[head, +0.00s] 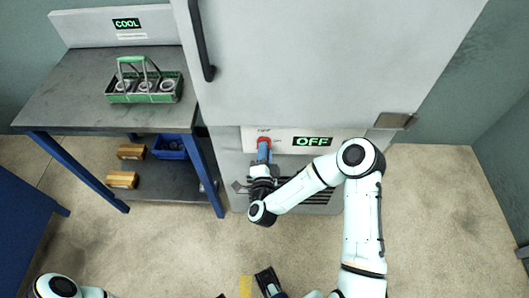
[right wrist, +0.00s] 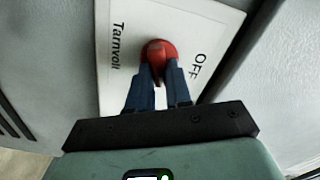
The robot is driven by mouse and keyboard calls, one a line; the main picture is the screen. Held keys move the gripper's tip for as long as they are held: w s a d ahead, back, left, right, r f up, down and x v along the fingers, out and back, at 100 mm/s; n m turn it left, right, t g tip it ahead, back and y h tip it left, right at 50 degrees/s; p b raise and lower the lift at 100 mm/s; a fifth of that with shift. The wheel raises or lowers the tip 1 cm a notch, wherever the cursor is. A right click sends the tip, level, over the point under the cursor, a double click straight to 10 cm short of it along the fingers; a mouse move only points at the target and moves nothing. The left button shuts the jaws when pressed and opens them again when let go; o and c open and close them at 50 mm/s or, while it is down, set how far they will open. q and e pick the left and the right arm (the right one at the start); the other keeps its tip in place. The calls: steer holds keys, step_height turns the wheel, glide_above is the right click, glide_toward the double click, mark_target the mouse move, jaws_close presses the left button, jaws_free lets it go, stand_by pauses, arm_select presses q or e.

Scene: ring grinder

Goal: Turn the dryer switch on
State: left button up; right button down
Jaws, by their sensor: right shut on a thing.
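The dryer switch is a red rotary knob (head: 264,142) on a white plate low on the big grey cabinet. In the right wrist view the red knob (right wrist: 158,58) sits on the white plate (right wrist: 200,22), with "OFF" printed to its right and other lettering to its left. A display (head: 312,141) beside it reads "OFF" in green. My right gripper (head: 263,156) is at the plate, its blue fingers shut on the knob. The fingers (right wrist: 160,84) hide the knob's lower part.
A dark table (head: 75,95) on blue legs stands left of the cabinet (head: 320,60). It holds a green carrier (head: 146,84) with several rings. A "COOL" display (head: 127,23) is behind it. A lower shelf holds wooden blocks (head: 122,180) and a blue bin (head: 170,147). The right floor is clear.

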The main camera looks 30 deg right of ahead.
arm_select(q)
steer(key=shift+w+f+b, duration=0.25)
steer(key=shift+f+b, duration=0.35)
arm_select(e)
steer(key=m, duration=0.5)
steer(key=shift+f, duration=0.1)
steer(key=c, duration=1)
jaws_free()
steer(key=shift+c, duration=0.2)
